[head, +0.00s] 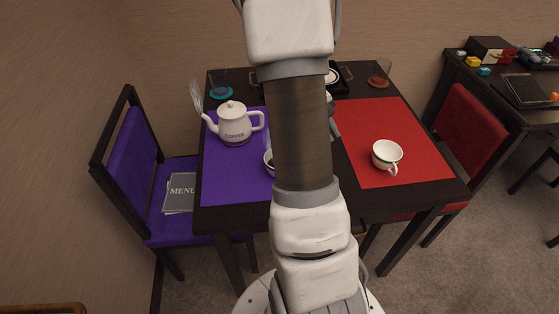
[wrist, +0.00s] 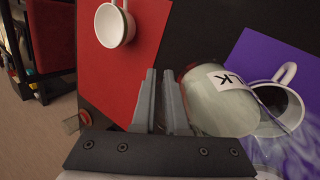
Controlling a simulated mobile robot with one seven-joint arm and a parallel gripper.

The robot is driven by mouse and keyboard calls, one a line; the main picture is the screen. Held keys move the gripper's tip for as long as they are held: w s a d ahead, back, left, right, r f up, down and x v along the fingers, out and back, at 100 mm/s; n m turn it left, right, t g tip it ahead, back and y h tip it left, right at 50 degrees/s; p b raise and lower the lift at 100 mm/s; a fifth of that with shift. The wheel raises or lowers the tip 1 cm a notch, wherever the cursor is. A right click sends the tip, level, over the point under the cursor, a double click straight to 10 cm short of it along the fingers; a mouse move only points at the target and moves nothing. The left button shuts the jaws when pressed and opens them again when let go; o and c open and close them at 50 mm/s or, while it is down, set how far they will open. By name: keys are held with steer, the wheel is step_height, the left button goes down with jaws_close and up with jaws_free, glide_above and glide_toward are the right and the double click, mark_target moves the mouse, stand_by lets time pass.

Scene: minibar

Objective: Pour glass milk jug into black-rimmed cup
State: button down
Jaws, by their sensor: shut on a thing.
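The glass milk jug (wrist: 220,108), pale with a white label reading "LK", is beside my gripper (wrist: 165,76) in the wrist view. My gripper is shut on the jug; the grasped part is hard to see between the fingers. The black-rimmed cup (wrist: 285,102) is on the purple mat, just right of the jug and partly covered by it. In the head view only the left edge of this cup (head: 268,161) shows behind my arm. My arm hides the jug and most of my gripper there. I cannot tell whether milk is flowing.
A white coffee pot (head: 234,125) stands on the purple mat (head: 235,180). A green-rimmed cup (head: 387,155) stands on the red mat (head: 400,120). Glasses sit on a teal coaster (head: 221,93) and at the back right. Whitish translucent wisps (wrist: 290,145) show near the black-rimmed cup.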

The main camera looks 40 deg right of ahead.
steer(key=shift+w+a+r+g+h+b, duration=0.25)
steer(key=shift+w+a+g+h+b, duration=0.15)
steer(key=shift+h+b, duration=0.25)
steer(key=shift+s+r, duration=0.1)
steer(key=shift+r, duration=0.15)
steer(key=shift+w+a+r+g+h+b, duration=0.2)
steer(key=shift+g+h+b, duration=0.1)
steer(key=shift+h+b, duration=0.25)
steer(key=shift+w+a+r+g+h+b, duration=0.1)
steer(key=shift+a+r+g+h+b, duration=0.15)
steer(key=shift+h+b, duration=0.25)
stand_by(3.6)
